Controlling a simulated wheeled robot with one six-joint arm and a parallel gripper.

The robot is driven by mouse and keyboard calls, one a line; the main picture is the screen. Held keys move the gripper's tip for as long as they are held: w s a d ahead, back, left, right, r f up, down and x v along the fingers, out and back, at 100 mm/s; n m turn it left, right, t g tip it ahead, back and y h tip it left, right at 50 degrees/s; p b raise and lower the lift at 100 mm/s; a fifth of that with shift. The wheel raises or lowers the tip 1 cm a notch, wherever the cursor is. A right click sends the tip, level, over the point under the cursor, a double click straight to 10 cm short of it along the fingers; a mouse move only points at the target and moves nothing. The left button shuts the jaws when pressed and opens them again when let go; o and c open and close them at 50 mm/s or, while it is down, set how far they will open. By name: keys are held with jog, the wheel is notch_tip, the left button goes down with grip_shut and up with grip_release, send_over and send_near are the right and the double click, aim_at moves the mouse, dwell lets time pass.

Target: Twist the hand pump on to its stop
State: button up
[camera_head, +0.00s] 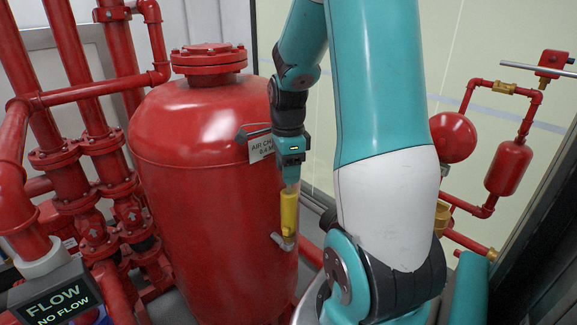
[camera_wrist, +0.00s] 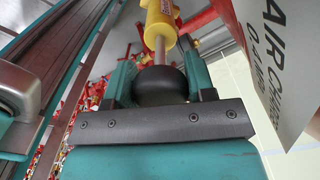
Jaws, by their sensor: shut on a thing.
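The hand pump (camera_head: 289,212) has a yellow body and stands upright at the right side of the big red tank, with a grey fitting (camera_head: 283,241) at its lower end. In the wrist view its yellow body (camera_wrist: 160,22) is at the top, with a metal rod (camera_wrist: 160,48) leading to a round black knob (camera_wrist: 162,85). My gripper (camera_head: 290,176) is above the pump, pointing down. In the wrist view my gripper (camera_wrist: 160,75) is shut on the black knob, one finger on each side. The head view hides the knob between the fingers.
The red tank (camera_head: 205,170) stands close to the left of the pump, with a white "AIR CH..." sign (camera_head: 261,149) beside my gripper. Red pipes and valves (camera_head: 95,190) fill the left. More red pipework (camera_head: 508,167) is at the right. A FLOW / NO FLOW panel (camera_head: 57,296) is at lower left.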

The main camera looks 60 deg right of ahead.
jog(key=o, duration=1.3)
jog(key=shift+r, duration=0.1)
notch_tip(320, 180, up, 17)
jog(key=b, duration=0.3)
jog(key=w+a+f+n+t+y+b, duration=0.1)
jog(key=a+f+n+b, duration=0.1)
jog(key=a+f+n, duration=0.5)
jog(key=w+a+f+n+b, duration=0.1)
jog(key=a+f+n+b, duration=0.1)
jog(key=a+n, duration=0.7)
jog(key=s+a+f+n+y+b, duration=0.1)
jog(key=s+a+f+n, duration=0.2)
jog(key=s+a+n, duration=0.1)
jog(key=s+a+f+n+y+b, duration=0.1)
jog(key=s+a+f+n, duration=0.2)
jog(key=a+n, duration=0.4)
jog(key=s+a+f+n+g+y+b, duration=0.1)
jog(key=s+a+f+n, duration=0.2)
jog(key=s+a+n, duration=0.2)
jog(key=shift+s+a+f+n, duration=0.15)
jog(key=shift+a+n, duration=0.45)
jog(key=shift+a, duration=0.8)
